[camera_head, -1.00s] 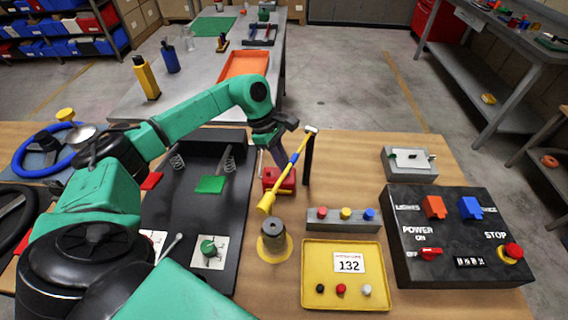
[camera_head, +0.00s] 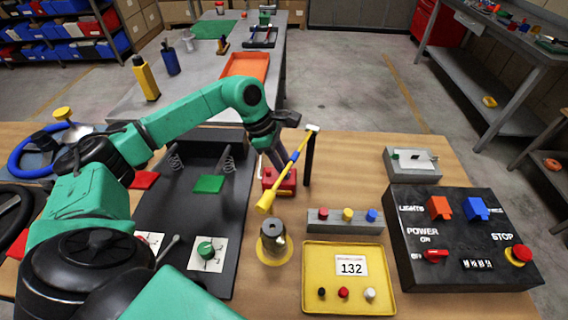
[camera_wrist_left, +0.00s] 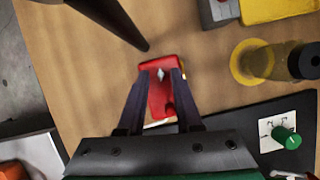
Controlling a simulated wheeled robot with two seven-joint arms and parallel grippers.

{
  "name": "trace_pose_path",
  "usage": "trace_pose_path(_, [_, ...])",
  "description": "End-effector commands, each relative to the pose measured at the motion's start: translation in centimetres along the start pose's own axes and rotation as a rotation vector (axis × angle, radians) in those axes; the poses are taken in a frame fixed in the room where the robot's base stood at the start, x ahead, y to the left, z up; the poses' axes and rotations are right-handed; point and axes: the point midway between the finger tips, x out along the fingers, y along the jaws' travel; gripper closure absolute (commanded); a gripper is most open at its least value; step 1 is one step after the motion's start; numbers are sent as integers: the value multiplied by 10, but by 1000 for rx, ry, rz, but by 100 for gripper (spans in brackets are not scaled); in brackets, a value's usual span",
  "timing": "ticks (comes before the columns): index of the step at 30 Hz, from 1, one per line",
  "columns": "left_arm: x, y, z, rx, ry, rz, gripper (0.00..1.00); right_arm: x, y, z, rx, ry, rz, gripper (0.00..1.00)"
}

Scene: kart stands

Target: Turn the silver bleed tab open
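In the wrist view the red block (camera_wrist_left: 160,101) lies below my left gripper (camera_wrist_left: 161,76). A small silver tab (camera_wrist_left: 160,74) shows on its top, between the two fingertips. My left gripper also shows in the head view (camera_head: 279,160), pointing down at the block. Its fingers are apart, one on each side of the tab. I cannot tell whether they touch it. My right gripper is in neither view.
A metal cylinder (camera_head: 272,238) on a yellow base, a yellow tray (camera_head: 320,254) and a black control box (camera_head: 425,262) stand nearer. Bare table lies right of the post.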

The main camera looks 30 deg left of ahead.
Motion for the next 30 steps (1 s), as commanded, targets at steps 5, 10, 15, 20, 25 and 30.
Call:
trace_pose_path(5, [-10, 1, -1, 0, 1, 2, 66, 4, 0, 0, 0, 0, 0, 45])
trace_pose_path(10, [-52, 1, -1, 0, 0, 6, 66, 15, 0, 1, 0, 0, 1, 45])
trace_pose_path(15, [-104, 1, 0, 0, -2, 6, 66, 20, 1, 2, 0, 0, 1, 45])
trace_pose_path(20, [-137, 0, 1, 1, -1, 3, 66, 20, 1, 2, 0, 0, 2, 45])
trace_pose_path(25, [-146, 0, 0, 0, 0, 0, 66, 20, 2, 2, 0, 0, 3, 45])
trace_pose_path(30, [-146, 0, 0, 0, 0, 0, 66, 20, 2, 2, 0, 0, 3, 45])
